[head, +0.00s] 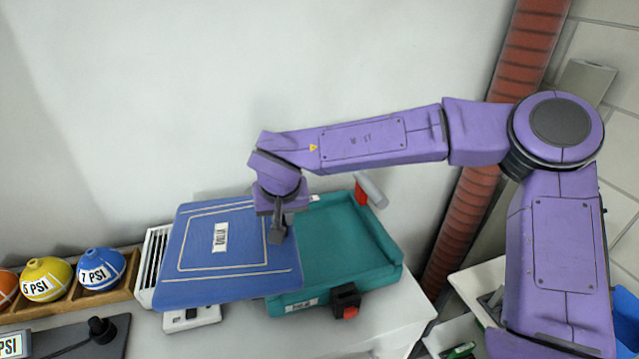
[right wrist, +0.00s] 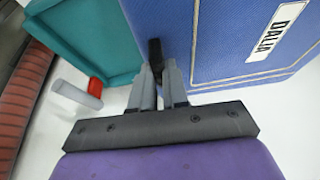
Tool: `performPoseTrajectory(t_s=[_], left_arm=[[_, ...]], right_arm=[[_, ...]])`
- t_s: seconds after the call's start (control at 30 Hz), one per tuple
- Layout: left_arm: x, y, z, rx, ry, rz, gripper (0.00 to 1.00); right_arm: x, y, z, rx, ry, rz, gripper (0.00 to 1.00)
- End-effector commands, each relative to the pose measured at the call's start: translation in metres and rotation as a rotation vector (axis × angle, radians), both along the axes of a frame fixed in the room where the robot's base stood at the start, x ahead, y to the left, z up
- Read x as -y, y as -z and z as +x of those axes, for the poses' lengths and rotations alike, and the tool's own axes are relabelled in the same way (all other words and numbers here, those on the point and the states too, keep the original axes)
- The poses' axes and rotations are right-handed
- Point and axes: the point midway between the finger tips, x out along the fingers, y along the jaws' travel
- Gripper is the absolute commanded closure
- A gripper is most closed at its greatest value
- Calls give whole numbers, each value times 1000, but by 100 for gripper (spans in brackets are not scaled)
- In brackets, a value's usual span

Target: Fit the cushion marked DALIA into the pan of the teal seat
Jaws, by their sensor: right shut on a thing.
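My left gripper is out of view.
A black-and-red latch (head: 346,302) is on the seat's front side, and a grey-and-red lever (head: 369,190) at its back right. A wooden rack with coloured PSI balls (head: 98,270) stands left. A white vented unit (head: 153,262) is beside the cushion. A wall is behind.

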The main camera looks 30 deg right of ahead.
Motion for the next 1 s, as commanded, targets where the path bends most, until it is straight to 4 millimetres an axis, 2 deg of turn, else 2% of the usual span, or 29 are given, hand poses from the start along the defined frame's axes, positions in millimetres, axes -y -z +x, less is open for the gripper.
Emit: performPoseTrajectory(t_s=[0.03,0.1,0.2,0.3,0.4,0.5,0.6,0.87,1.0], left_arm=[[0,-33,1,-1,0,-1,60],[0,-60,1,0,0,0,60],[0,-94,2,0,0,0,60],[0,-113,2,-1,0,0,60],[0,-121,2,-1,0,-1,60],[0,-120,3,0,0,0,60],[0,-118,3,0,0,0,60],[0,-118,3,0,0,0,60],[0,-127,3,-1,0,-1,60]], right_arm=[[7,-19,-1,-3,39,0,100],[20,-21,-3,-8,144,1,100],[47,-17,-3,-23,405,3,100],[76,-8,-2,-25,740,-5,100],[98,-1,-4,-14,1063,-17,100],[109,4,-6,-4,1314,-25,100],[112,6,-8,-1,1444,-28,100],[113,5,-9,-1,1465,-26,100],[112,1,-9,1,1464,-32,100]])
